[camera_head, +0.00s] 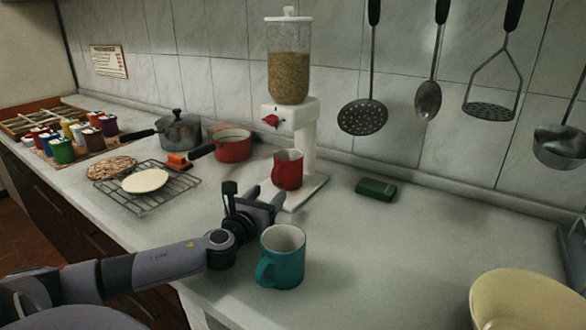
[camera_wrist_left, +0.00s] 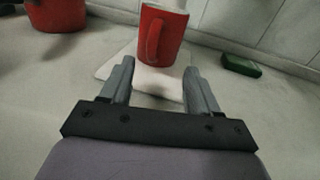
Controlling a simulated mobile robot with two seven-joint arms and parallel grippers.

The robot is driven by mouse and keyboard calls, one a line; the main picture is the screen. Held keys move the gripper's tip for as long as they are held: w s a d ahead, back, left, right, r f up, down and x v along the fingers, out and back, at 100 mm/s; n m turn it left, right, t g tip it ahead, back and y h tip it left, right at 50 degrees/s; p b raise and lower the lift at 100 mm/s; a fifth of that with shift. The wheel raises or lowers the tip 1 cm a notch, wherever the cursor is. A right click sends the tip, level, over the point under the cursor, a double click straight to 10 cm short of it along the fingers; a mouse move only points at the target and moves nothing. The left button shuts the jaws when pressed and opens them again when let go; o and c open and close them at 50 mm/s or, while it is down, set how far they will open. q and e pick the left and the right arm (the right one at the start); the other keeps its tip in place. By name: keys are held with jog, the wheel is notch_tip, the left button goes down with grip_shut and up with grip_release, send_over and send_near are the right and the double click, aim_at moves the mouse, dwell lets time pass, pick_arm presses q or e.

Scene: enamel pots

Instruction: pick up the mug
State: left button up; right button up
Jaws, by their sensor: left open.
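A red mug (camera_head: 288,170) stands upright on the white base of the dispenser. It also shows in the left wrist view (camera_wrist_left: 172,38), ahead of the fingers, its handle facing me. A teal mug (camera_head: 284,262) stands upright on the counter nearer to me, its handle toward the lower left. My left gripper (camera_head: 268,196) is open and empty, its fingers pointing toward the red mug and short of it. It is just beyond the teal mug in the head view. In the left wrist view my fingers (camera_wrist_left: 159,70) stand apart with nothing between them. My right gripper is not in view.
The dispenser (camera_head: 289,75) rises behind the red mug. A red pot (camera_head: 234,146), a grey pot (camera_head: 180,132) and a wire rack (camera_head: 150,197) stand to the left. A green sponge-like block (camera_head: 376,188) lies right. A cream bowl (camera_head: 525,302) is front right. Counter between is clear.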

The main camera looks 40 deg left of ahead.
aim_at(282, 177)
pick_arm(q)
jog(key=shift+w+a+r, duration=0.1)
jog(key=shift+w+a, duration=0.1)
jog(key=shift+w, duration=0.45)
jog(key=shift+x, duration=2.9)
jog(key=shift+a, duration=0.1)
grip_shut()
